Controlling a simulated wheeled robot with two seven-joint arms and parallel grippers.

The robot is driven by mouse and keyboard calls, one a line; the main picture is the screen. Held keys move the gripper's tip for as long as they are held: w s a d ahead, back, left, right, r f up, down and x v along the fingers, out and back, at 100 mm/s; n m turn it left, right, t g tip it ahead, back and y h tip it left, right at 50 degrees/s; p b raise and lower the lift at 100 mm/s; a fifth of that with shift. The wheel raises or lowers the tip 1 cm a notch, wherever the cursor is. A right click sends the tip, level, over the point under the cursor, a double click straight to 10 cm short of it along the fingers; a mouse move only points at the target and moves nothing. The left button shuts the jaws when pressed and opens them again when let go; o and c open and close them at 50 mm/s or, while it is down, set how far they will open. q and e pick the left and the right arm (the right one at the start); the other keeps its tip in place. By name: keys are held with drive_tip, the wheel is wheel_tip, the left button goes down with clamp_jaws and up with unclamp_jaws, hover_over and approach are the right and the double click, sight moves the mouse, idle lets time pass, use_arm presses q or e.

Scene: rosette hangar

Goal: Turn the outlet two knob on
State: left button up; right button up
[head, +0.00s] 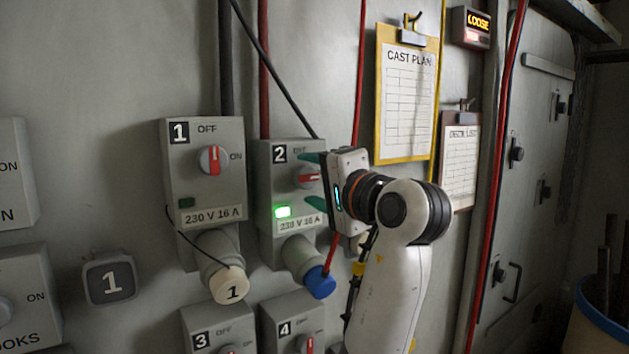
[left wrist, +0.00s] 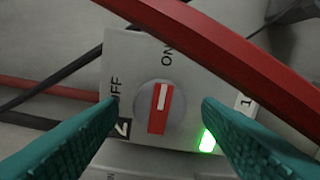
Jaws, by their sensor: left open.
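The outlet two box (head: 264,185) is grey, mounted on the wall, with a "2" label and a lit green lamp (head: 283,212). Its red knob (head: 305,177) is partly hidden by my left gripper in the head view. In the left wrist view the knob (left wrist: 158,118) shows whole; its white mark points up towards ON, with OFF to the left. The green lamp (left wrist: 207,141) is lit there too. My left gripper (head: 314,181) is open, its teal fingers on either side of the knob and apart from it. My right gripper is not in view.
Outlet one (head: 205,150) is to the left, its lamp dark. Outlets three (head: 208,327) and four (head: 286,310) sit below. A blue plug (head: 321,283) hangs under outlet two. A red cable (left wrist: 235,50) crosses close to my left wrist camera. A clipboard (head: 404,110) hangs to the right.

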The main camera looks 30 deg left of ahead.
use_arm(q)
drive_tip(key=shift+s+d, duration=0.1)
drive_tip(key=b+v, duration=0.6)
drive_tip(key=v, duration=0.5)
drive_tip(key=shift+d, duration=0.4)
